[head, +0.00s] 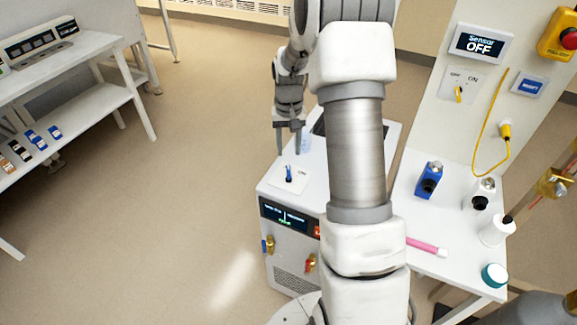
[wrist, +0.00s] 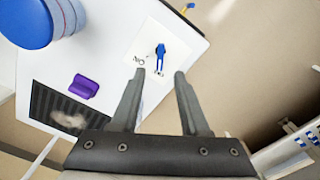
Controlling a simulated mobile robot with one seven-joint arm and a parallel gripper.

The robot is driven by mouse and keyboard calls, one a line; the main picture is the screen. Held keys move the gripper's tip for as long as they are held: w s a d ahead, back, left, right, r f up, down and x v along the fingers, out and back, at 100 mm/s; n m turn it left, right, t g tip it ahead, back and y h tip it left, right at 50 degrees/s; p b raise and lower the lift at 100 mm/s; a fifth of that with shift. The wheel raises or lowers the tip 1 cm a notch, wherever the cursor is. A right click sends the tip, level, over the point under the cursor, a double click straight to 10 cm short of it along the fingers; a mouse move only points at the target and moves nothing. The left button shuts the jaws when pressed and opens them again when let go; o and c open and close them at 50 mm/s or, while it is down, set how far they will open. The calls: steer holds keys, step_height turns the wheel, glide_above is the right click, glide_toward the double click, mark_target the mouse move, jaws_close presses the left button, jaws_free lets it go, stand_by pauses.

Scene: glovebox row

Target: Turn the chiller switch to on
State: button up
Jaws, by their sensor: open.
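The chiller (head: 290,258) is a white box with a dark front display, left of my arm in the head view. On its top is a white plate (head: 302,181) with a small upright blue switch (head: 288,173). In the wrist view the blue switch (wrist: 160,50) stands on the plate (wrist: 145,38), with an ON label to its left and another label partly hidden by its lower end. My gripper (head: 288,150) points down above the chiller top, near the switch. In the wrist view my gripper (wrist: 161,73) is open and empty, its fingertips just short of the switch.
A purple block (wrist: 85,86) and a blue cylinder (wrist: 25,22) show in the wrist view. At right, a side table (head: 425,205) holds a blue bottle (head: 430,180) and a pink tool (head: 427,246). A panel above reads Sensor OFF (head: 479,43). Floor at left is clear.

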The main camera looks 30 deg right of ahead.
mark_target(289, 170)
step_height(289, 170, down, 8)
steer(key=shift+r, duration=0.1)
jaws_close()
stand_by(0.4)
